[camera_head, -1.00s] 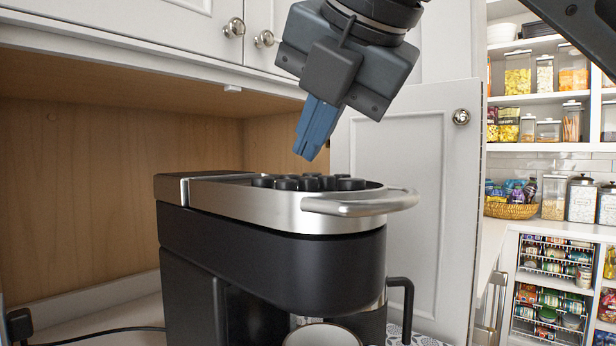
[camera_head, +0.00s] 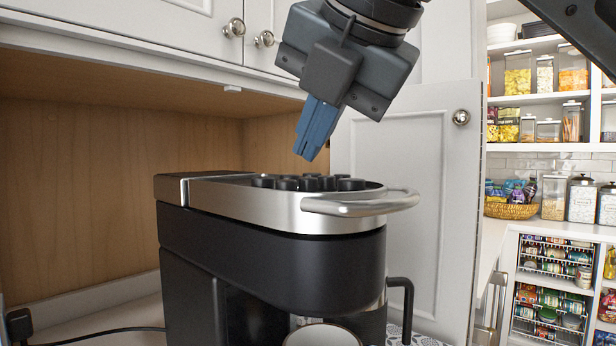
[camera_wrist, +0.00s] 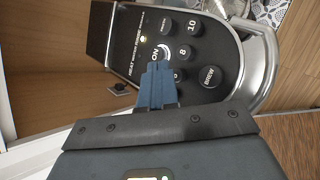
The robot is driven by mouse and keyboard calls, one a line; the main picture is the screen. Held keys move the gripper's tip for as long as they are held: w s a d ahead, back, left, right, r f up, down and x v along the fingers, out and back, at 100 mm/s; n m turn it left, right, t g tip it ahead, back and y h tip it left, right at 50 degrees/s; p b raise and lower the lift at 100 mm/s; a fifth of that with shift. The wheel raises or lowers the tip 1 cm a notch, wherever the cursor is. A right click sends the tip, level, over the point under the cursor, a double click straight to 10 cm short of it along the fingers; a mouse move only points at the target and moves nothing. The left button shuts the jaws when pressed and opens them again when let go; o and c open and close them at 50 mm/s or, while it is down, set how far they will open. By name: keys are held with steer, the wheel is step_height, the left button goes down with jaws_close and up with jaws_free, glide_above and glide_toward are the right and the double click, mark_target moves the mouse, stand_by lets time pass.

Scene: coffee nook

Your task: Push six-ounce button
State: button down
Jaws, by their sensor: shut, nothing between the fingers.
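The black and silver coffee maker (camera_head: 270,250) stands in front of me with raised round black buttons (camera_head: 308,182) on its top. The wrist view shows buttons marked 10 (camera_wrist: 193,25) and 8 (camera_wrist: 183,52), a brew button (camera_wrist: 210,76) and a lit ON button (camera_wrist: 163,53). A button (camera_wrist: 179,75) below the 8, likely the six-ounce one, is partly hidden by my fingers. My gripper (camera_head: 308,152) is shut and empty, its blue fingers pointing down above the buttons with a small gap. In the wrist view my fingertips (camera_wrist: 158,68) overlap the panel near the ON button.
A curved metal handle (camera_head: 365,203) sticks out at the machine's front. A cup (camera_head: 322,335) stands under the spout. Cabinets (camera_head: 130,30) hang above, and an open cabinet door (camera_head: 410,190) is behind on the right. A cord (camera_head: 100,334) lies at left.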

steer(key=shift+f, duration=0.15)
steer(key=shift+f, duration=0.3)
steer(key=shift+f+b, duration=0.4)
steer(key=shift+f, duration=0.4)
stand_by(1.2)
steer(key=shift+r, duration=0.1)
steer(key=shift+r+p, duration=1.15)
steer(key=shift+p, duration=0.05)
step_height(320, 180, up, 5)
steer(key=p, duration=0.4)
stand_by(0.5)
